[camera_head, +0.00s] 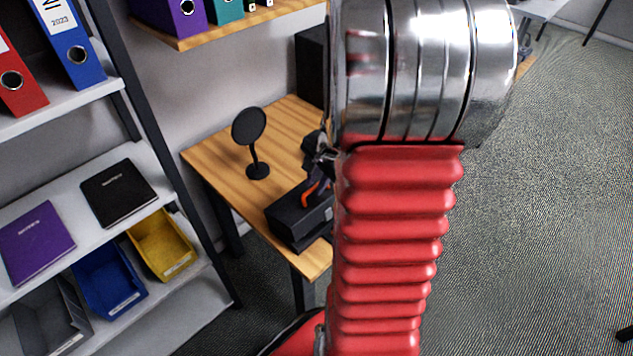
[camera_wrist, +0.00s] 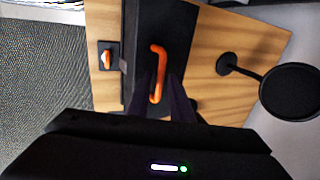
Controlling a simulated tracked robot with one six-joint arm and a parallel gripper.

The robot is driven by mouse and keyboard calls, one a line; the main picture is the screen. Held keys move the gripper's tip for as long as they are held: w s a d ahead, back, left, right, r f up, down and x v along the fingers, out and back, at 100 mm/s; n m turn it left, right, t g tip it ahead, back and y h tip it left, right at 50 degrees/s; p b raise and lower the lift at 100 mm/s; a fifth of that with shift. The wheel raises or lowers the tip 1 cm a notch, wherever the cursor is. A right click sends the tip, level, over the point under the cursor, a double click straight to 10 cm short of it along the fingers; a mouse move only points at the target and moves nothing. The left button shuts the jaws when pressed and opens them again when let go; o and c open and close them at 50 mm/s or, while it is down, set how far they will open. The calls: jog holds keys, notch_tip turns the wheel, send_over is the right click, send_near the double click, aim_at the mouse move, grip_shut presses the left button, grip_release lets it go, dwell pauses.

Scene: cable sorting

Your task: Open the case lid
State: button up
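A black case (camera_head: 290,224) with an orange handle (camera_head: 312,190) sits on the wooden table, partly hidden behind my red arm. In the wrist view, the case (camera_wrist: 175,25) fills the upper middle, and its lid looks shut. The orange handle (camera_wrist: 158,72) stands out as a curved bar on it. My gripper (camera_wrist: 161,80) shows as two dark fingers, apart, pointing at the case. The handle shows between the fingertips; I cannot tell whether they touch it. In the head view my gripper is mostly hidden by the arm.
A round black disc on a stand (camera_head: 250,128) is on the table (camera_head: 205,160), beside the case. A small dark item with an orange part (camera_wrist: 106,56) lies on the case's other side. A shelf (camera_head: 100,262) with binders, notebooks and bins stands left. Open carpet lies right.

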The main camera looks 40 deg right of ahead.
grip_shut()
dwell(0.3)
